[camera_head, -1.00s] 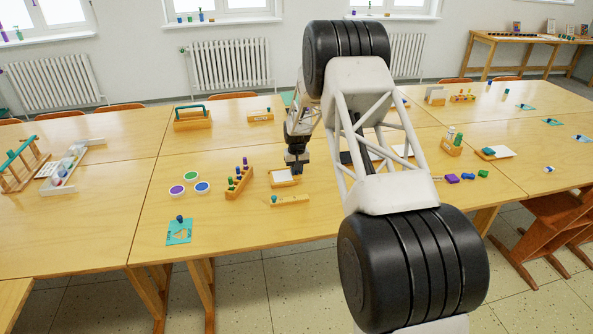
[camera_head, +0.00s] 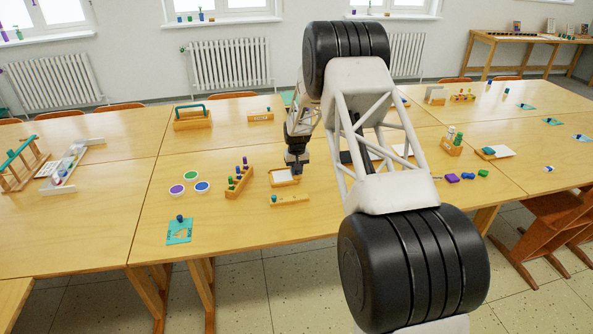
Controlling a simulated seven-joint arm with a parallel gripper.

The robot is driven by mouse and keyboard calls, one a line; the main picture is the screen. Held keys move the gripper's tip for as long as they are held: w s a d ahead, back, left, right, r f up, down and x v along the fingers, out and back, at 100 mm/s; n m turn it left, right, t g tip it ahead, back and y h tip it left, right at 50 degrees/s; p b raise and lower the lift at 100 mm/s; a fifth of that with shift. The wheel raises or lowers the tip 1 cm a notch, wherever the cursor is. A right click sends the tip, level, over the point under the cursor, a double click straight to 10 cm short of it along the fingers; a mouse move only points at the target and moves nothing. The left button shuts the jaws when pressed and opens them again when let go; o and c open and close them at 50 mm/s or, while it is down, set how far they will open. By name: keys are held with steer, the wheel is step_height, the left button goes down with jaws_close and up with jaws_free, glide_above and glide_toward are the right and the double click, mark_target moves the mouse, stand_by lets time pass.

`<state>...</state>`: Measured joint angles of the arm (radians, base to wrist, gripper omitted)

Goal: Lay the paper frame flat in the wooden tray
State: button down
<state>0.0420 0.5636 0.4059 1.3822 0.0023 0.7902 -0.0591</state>
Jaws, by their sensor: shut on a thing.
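The wooden tray (camera_head: 270,179) is a small, light-wood tray on the front middle table. A white sheet-like surface, seemingly the paper frame (camera_head: 284,174), shows within its outline. My gripper (camera_head: 297,170) is at the right side of the tray, pointing down. Its fingers are shut on a small part at the right edge, apparently of the paper frame. The dark fingers hide that edge. I cannot tell whether the frame touches the tray floor.
A peg block (camera_head: 239,182) stands left of the tray, with coloured discs (camera_head: 190,188) further left. A low wooden strip (camera_head: 289,200) lies just in front. A teal card (camera_head: 179,231) lies near the front edge. My arm hides part of the table to the right.

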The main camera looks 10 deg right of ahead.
steer(key=c, duration=0.9)
jaws_free()
steer(key=shift+o, duration=0.3)
steer(key=shift+o, duration=0.8)
steer(key=shift+r, duration=0.2)
steer(key=shift+r, duration=2.8)
